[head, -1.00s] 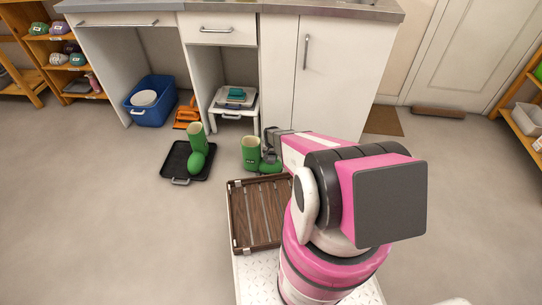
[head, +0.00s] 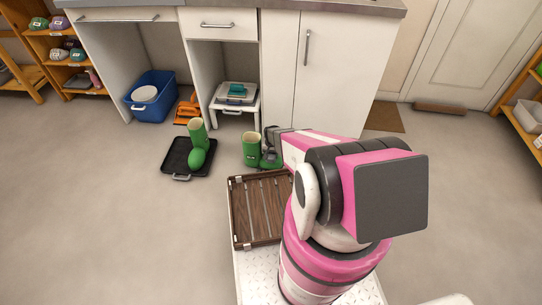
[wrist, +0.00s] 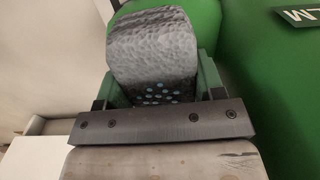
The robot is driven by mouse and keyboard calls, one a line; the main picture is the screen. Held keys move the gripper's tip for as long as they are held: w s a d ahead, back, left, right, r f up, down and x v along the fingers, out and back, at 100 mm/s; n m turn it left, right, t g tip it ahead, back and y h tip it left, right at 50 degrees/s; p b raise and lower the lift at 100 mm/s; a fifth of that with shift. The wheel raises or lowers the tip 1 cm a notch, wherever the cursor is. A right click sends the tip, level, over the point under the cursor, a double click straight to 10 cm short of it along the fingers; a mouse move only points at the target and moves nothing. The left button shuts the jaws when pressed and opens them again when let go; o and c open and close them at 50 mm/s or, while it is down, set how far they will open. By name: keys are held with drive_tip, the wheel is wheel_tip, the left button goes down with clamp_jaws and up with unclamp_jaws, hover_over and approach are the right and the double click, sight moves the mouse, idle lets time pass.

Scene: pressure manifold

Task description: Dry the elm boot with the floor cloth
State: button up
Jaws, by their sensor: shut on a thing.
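The green boot (head: 251,149) stands upright on the floor in front of the cabinet, its toe to the right. The cloth is close against the boot; exact contact is hard to tell.
Another green boot (head: 198,135) stands on a black tray (head: 178,160) to the left. A slatted wooden tray (head: 236,215) lies in front of me. A blue tub (head: 150,110), an orange item (head: 187,108) and a white stool (head: 215,105) stand behind. Floor at left is clear.

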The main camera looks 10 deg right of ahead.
drive_tip(key=shift+w+d, duration=0.2)
drive_tip(key=shift+w, duration=0.5)
drive_tip(key=shift+w+d, duration=0.2)
drive_tip(key=shift+w, duration=0.45)
drive_tip(key=shift+s, duration=0.15)
drive_tip(key=shift+s+a, duration=0.25)
drive_tip(key=shift+s, duration=0.65)
drive_tip(key=shift+c, duration=0.4)
drive_tip(key=shift+r, duration=0.1)
drive_tip(key=shift+r, duration=4)
